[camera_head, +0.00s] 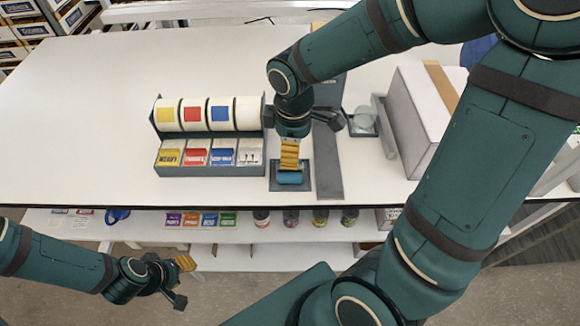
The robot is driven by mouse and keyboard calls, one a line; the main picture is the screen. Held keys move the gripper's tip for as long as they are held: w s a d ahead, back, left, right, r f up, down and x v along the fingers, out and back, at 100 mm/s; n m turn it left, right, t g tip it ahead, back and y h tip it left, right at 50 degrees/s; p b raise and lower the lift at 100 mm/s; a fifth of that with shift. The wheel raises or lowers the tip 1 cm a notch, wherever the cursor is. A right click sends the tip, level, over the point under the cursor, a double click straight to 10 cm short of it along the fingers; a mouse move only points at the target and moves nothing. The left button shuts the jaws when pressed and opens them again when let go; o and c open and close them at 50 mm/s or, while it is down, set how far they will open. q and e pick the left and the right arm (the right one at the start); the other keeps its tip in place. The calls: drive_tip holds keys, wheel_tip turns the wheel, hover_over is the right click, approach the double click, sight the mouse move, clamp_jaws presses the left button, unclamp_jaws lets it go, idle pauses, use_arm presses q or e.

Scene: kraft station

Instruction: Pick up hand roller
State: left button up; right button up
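The hand roller appears to be the blue cylinder (290,178) on a small dark square plate (305,179) near the table's front edge. My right gripper (290,164) points down right over it, its yellow finger pads just behind the blue part. The gripper hides the rest of the roller, and I cannot tell whether the pads touch it or are closed on it. My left gripper (185,266) is low at the left, in front of the table and away from the roller. Its finger opening is unclear.
A dark rack (206,172) with label rolls and small colored boxes stands just left of the roller. A dark strip (327,168) lies to its right, then a large white box (428,115). The left tabletop (85,120) is clear. A lower shelf (222,234) holds jars.

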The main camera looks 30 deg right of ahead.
sight(294, 177)
drive_tip(key=f, duration=0.3)
drive_tip(key=f+b, duration=0.1)
drive_tip(key=f, duration=0.1)
drive_tip(key=shift+w+a, duration=0.15)
drive_tip(key=shift+w, duration=0.15)
drive_tip(key=shift+r, duration=0.1)
clamp_jaws()
